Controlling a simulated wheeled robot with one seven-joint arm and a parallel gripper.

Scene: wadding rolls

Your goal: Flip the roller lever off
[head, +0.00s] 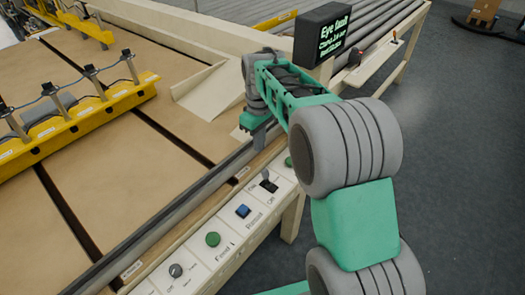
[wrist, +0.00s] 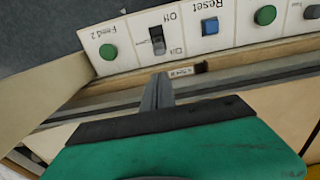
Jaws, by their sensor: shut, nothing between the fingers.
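A small dark lever switch sits on the white control panel, marked On and Off, between the green Feed 2 button and the blue Reset button. The lever (wrist: 158,42) shows in the wrist view and also in the head view (head: 268,183). I cannot tell clearly which way it is set, and its own name label is not readable. My gripper (wrist: 157,88) is shut and empty, its grey fingertips just short of the panel edge, in line with the lever and apart from it. In the head view my gripper (head: 258,141) hangs above the rail behind the panel.
The green Feed 2 button (wrist: 108,52) and blue Reset button (wrist: 210,26) flank the lever closely. A grey rail (head: 170,215) runs along the panel's back. A black display (head: 322,35) reading "Eye fault" stands behind my arm. A separate red-tipped control (head: 394,36) stands farther back.

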